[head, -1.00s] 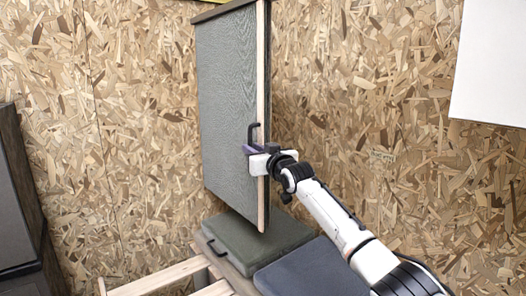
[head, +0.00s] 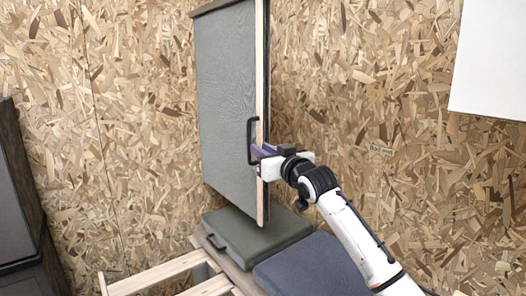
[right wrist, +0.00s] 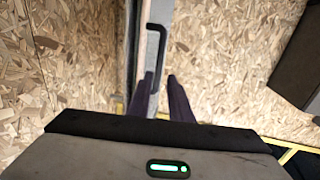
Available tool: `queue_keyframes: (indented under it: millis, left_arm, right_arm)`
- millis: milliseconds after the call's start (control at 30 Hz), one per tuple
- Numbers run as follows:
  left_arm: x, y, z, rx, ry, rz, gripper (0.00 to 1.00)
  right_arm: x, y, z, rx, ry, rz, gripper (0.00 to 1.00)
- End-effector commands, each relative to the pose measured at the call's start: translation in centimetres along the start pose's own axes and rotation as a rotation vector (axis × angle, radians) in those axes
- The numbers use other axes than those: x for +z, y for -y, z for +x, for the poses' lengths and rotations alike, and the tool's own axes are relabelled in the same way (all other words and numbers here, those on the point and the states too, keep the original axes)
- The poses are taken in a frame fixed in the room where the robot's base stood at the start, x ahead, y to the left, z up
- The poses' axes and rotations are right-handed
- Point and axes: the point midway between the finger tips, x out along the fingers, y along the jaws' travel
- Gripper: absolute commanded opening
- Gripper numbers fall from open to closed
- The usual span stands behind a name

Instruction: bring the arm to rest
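My right gripper (head: 259,152) is by the edge of a tall grey door panel (head: 226,100), next to its black handle (head: 251,141). In the right wrist view, its two dark purple fingers (right wrist: 163,80) stand apart with a gap between them. The handle (right wrist: 156,50) shows just ahead of the fingertips and in line with the gap. I see nothing gripped. The panel stands upright, seen at an angle, with a pale wooden edge. My right arm reaches up from the lower right. My left gripper is not in view.
A green padded lid (head: 255,232) and a dark blue-grey one (head: 318,266) lie below the panel. Pale wooden slats (head: 160,272) run at lower left. A dark cabinet (head: 18,200) stands at far left. A chipboard wall (head: 420,190) is behind; space right of the panel is free.

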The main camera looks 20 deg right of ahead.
Motion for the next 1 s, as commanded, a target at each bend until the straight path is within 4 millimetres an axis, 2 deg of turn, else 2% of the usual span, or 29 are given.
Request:
queue_keyframes:
  millis: [233, 267, 367, 467, 600, 667, 700, 767, 800, 867, 967, 1000]
  left_arm:
    - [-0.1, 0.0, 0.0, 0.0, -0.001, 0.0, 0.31]
    - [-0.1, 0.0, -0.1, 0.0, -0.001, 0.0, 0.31]
    - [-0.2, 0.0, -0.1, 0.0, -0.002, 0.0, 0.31]
    - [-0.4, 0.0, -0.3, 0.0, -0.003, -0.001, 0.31]
    - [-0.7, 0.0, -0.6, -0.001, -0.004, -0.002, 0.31]
    - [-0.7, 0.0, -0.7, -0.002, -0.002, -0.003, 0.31]
    - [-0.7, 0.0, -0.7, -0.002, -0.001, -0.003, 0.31]
    - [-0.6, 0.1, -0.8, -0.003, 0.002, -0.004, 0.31]
    - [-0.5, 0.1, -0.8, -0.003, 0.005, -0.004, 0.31]
    - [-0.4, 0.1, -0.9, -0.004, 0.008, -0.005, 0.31]
    - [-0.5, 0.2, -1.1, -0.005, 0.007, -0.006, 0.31]
    - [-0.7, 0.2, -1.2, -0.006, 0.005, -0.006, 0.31]
  right_arm:
    - [0.4, 0.1, 0.0, -0.002, 0.005, 0.0, 0.18]
    - [0.9, 0.2, -0.1, -0.003, 0.01, -0.001, 0.18]
    - [4.2, 1.1, -0.7, -0.014, 0.047, -0.004, 0.18]
    - [10.1, 2.7, -2.2, -0.034, 0.111, -0.01, 0.18]
    - [19.5, 5.5, -6.4, -0.067, 0.219, -0.014, 0.18]
    - [23.4, 6.6, -8.8, -0.08, 0.266, -0.016, 0.18]
    - [25.8, 7.4, -10.5, -0.088, 0.298, -0.014, 0.18]
    - [29.3, 8.5, -13.3, -0.099, 0.346, -0.011, 0.18]
    - [31.4, 9.2, -15.3, -0.106, 0.377, -0.011, 0.18]
    - [34.5, 10.3, -18.6, -0.116, 0.426, -0.005, 0.18]
    - [39.0, 12.0, -24.6, -0.129, 0.509, 0.002, 0.18]
    - [40.5, 12.6, -27.2, -0.133, 0.544, 0.006, 0.18]
